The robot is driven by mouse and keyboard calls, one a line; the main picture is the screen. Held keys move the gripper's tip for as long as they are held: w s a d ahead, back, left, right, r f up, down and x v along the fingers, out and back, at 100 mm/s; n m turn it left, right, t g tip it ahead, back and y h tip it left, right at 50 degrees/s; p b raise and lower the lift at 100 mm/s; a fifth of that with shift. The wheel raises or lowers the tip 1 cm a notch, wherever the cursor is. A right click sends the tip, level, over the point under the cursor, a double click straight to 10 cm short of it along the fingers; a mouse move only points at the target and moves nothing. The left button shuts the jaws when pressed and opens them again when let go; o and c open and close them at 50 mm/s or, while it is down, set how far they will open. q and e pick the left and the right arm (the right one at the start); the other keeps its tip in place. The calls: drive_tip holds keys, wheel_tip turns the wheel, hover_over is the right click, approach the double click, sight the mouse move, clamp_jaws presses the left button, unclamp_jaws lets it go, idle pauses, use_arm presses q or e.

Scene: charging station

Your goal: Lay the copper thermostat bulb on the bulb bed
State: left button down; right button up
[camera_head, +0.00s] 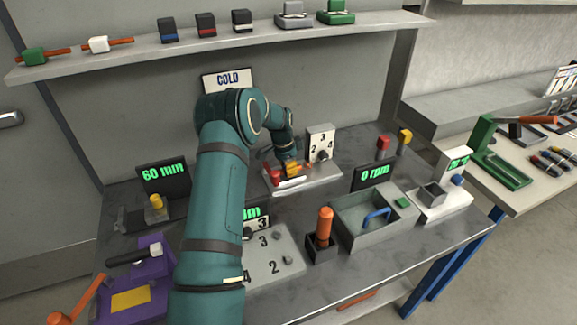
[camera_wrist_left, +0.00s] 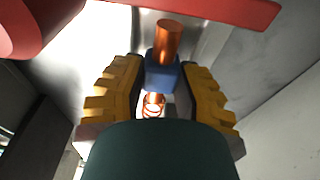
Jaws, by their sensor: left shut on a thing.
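My left gripper (camera_head: 291,170) is at the pale unit with the numbered dial at the back of the bench. In the left wrist view, its yellow fingers (camera_wrist_left: 160,92) are shut on the blue block of the copper thermostat bulb (camera_wrist_left: 168,42). The copper end points away from the gripper, and a thin copper coil (camera_wrist_left: 153,104) shows between the fingers. The bulb is too small to make out in the head view. The unit's pale base (camera_head: 320,178) lies beneath the gripper. I cannot tell which part is the bulb bed, or whether the bulb touches it. My right gripper is out of view.
A red lever (camera_wrist_left: 225,12) crosses above the bulb in the left wrist view. The numbered dial panel (camera_head: 320,144) stands just right of the gripper. A grey bin (camera_head: 345,226), an orange-handled tool (camera_head: 325,228) and a purple fixture (camera_head: 150,290) stand nearer the front.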

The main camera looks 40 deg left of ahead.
use_arm(q)
drive_tip(key=shift+f, duration=0.35)
drive_tip(key=c, duration=0.7)
unclamp_jaws()
drive_tip(key=shift+r, duration=0.1)
wheel_tip(320, 180, up, 12)
drive_tip(key=s, duration=0.1)
drive_tip(key=shift+s+a, duration=0.25)
drive_tip(key=shift+a, duration=0.2)
